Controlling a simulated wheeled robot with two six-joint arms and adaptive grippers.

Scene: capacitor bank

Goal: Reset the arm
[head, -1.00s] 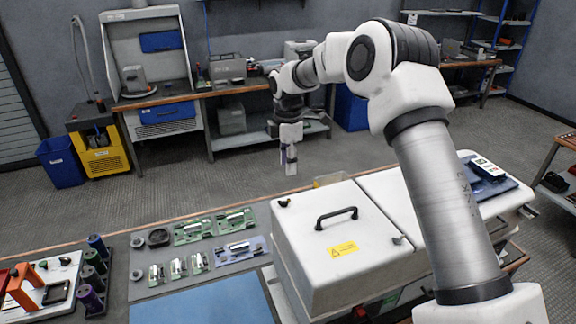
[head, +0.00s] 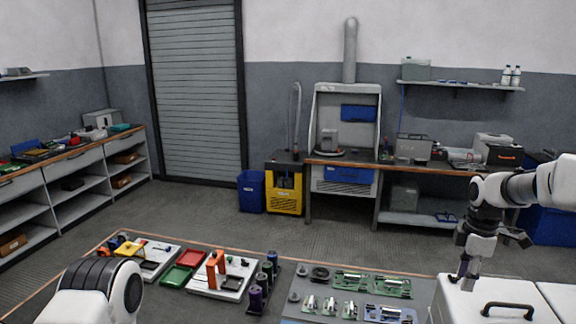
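My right arm comes in from the right edge, and its gripper (head: 464,277) points down beside the white box with a black handle (head: 490,302). The fingers look small and dark here, and I cannot tell whether they are apart or together. I see no object clearly held in them. Of my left arm, only a white and black joint (head: 100,292) shows at the bottom left. The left gripper is outside the picture.
The workbench below holds a grey mat with circuit boards (head: 372,282), dark cylinders (head: 262,282), an orange fixture (head: 216,268) and red and green trays (head: 188,257). Open floor lies behind it.

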